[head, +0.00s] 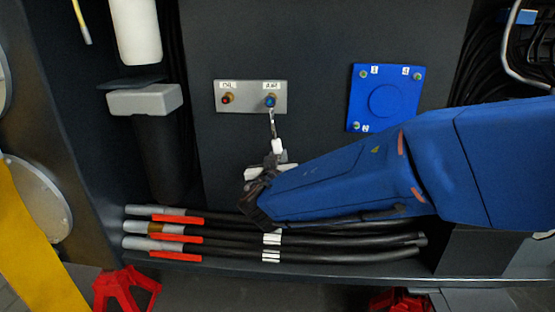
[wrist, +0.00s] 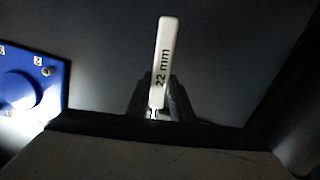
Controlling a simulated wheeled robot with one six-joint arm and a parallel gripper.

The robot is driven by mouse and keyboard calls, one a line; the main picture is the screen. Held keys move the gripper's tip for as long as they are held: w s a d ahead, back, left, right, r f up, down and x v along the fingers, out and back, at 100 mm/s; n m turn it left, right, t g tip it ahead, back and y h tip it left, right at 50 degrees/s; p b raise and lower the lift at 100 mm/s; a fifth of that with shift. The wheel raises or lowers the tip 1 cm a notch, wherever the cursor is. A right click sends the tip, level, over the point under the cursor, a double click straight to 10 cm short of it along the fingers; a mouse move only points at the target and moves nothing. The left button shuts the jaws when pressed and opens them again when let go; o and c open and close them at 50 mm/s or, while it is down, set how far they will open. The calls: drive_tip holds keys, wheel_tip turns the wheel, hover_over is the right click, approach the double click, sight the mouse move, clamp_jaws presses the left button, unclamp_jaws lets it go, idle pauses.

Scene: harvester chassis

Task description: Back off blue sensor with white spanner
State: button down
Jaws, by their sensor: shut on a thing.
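The blue sensor (head: 270,101) sits at the right end of a small grey plate, under a white label. The white spanner (head: 277,146) stands roughly upright below it, its thin metal upper end reaching up to the sensor; I cannot tell whether its jaw is seated around it. My gripper (head: 268,172) is below the sensor, shut on the spanner's lower part. In the wrist view, the spanner's white handle (wrist: 163,60), marked "22 mm", rises from between the fingers of my gripper (wrist: 155,108). The spanner's head and the sensor do not show clearly there.
A red-tipped sensor (head: 228,99) sits left on the same grey plate (head: 249,105). A blue square cover (head: 362,110) with bolts is to the right. Black hoses (head: 330,240) with red sleeves run below my gripper. A grey bracket (head: 145,99) is at left.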

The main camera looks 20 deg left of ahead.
drive_tip(key=shift+w+a, duration=0.1)
drive_tip(key=shift+w, duration=0.3)
drive_tip(key=d, duration=0.1)
drive_tip(key=d+n, duration=0.1)
drive_tip(key=d+r+n, duration=0.1)
drive_tip(key=shift+w+d, duration=0.15)
drive_tip(key=shift+w, duration=0.25)
idle(0.4)
drive_tip(key=shift+w+d+r+n+h, duration=0.2)
drive_tip(key=shift+d+r+n, duration=0.25)
drive_tip(key=shift+d+n, duration=0.3)
drive_tip(key=shift+w+d+r+n+h, duration=0.2)
drive_tip(key=shift+d+r+n, duration=0.25)
drive_tip(key=shift+d+n, duration=0.25)
drive_tip(key=shift+w+d+r+n+t, duration=0.15)
drive_tip(key=shift+d+r+n, duration=0.45)
drive_tip(key=shift+w+d+r+n+t, duration=0.15)
drive_tip(key=shift+d+r+n, duration=0.4)
drive_tip(key=shift+d+r, duration=0.05)
